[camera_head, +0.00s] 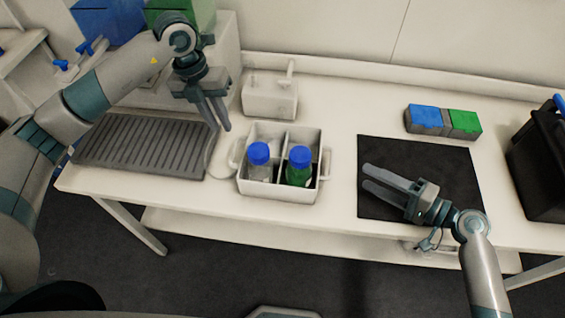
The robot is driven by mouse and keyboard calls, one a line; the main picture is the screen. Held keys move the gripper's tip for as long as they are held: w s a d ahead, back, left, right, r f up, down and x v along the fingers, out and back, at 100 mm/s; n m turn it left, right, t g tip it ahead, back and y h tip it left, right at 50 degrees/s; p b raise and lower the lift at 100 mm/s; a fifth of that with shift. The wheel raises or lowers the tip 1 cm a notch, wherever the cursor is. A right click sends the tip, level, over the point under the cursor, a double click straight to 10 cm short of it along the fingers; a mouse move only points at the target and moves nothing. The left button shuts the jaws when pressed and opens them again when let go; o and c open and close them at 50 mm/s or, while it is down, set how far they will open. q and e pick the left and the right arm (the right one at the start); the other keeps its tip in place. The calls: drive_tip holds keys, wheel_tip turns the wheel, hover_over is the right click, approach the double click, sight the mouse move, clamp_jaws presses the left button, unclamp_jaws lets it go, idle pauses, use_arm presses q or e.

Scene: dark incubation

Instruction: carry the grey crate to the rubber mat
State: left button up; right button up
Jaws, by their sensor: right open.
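The grey crate (288,196) is a pale, open-topped box with dividers and a handle at each end. It stands upright on the white table, left of the black rubber mat (440,161). A clear bottle with a blue cap (258,155) and a green bottle with a blue cap (299,167) stand in its front compartments; the back ones look empty. My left gripper (220,129) points down, open and empty, up and left of the crate's left handle (236,157). My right gripper (367,176) is open and empty over the mat, its fingers pointing left, apart from the crate.
A ribbed grey tray (140,146) lies left of the crate. A white box-shaped device (270,96) stands behind it. Blue and green racks (443,121) stand behind the mat, and a black bin (543,165) is at the right. Bare table lies between crate and mat.

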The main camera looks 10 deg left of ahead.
sight(234, 151)
use_arm(q)
drive_tip(key=f, duration=0.4)
drive_tip(key=d+f, duration=0.1)
drive_tip(key=f, duration=0.3)
drive_tip(key=d+f, duration=0.1)
drive_tip(key=f, duration=0.3)
drive_tip(key=shift+d+f, duration=0.15)
drive_tip(key=shift+f, duration=0.25)
use_arm(e)
drive_tip(key=x, duration=1.3)
use_arm(q)
drive_tip(key=c, duration=0.4)
use_arm(e)
drive_tip(key=c, duration=0.4)
use_arm(q)
clamp_jaws()
use_arm(e)
clamp_jaws()
drive_tip(key=shift+s+f, duration=0.1)
use_arm(q)
drive_tip(key=shift+r, duration=0.15)
